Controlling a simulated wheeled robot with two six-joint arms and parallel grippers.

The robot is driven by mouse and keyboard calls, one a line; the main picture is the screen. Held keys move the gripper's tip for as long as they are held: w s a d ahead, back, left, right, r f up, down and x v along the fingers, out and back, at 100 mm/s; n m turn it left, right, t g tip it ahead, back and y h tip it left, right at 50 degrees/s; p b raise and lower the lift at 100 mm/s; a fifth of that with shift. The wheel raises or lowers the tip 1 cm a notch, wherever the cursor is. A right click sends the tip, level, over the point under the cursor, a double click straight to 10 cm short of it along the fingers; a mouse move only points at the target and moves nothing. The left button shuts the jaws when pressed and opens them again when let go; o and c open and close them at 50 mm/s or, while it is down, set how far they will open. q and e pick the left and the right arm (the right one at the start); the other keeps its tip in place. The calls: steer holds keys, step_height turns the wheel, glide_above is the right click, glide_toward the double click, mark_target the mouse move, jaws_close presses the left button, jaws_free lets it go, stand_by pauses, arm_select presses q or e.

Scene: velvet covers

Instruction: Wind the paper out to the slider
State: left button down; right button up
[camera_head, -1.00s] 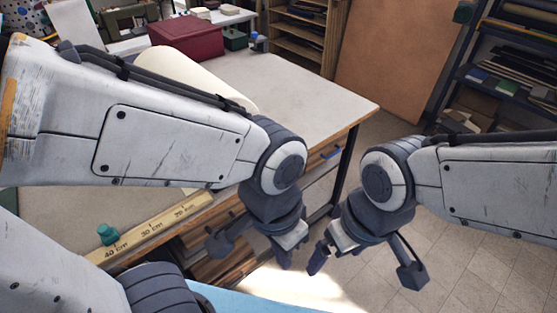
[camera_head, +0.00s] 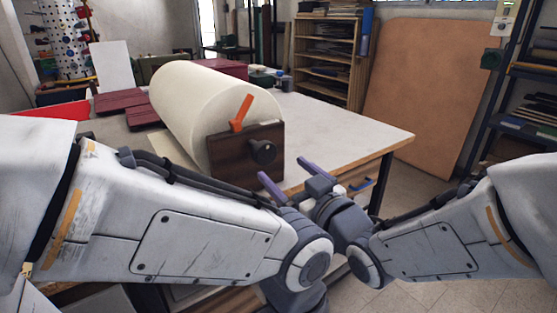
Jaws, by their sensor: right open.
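A big cream paper roll (camera_head: 182,98) lies on the table, its near end at a dark wooden end plate (camera_head: 222,158). An orange lever (camera_head: 241,113) stands up tilted at that plate, and a black round knob (camera_head: 262,152) sits on its face. My right gripper (camera_head: 290,176) is open and empty, its purple fingertips just right of and below the plate, apart from the knob. My left arm crosses the front of the table. The left gripper's fingers are not visible; only dark wrist parts show at the bottom. No slider or ruler shows now.
The table (camera_head: 345,128) is bare to the right of the roll. Dark red covers (camera_head: 120,101) lie left of it, and a small pot (camera_head: 287,84) stands behind. Shelves (camera_head: 325,55) and a large brown board (camera_head: 418,95) stand at the back. My two arms nearly touch in front.

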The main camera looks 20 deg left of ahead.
mark_target(267, 155)
steer(key=p+x, duration=0.1)
steer(key=x, duration=0.8)
steer(key=shift+w+a, duration=0.15)
jaws_close()
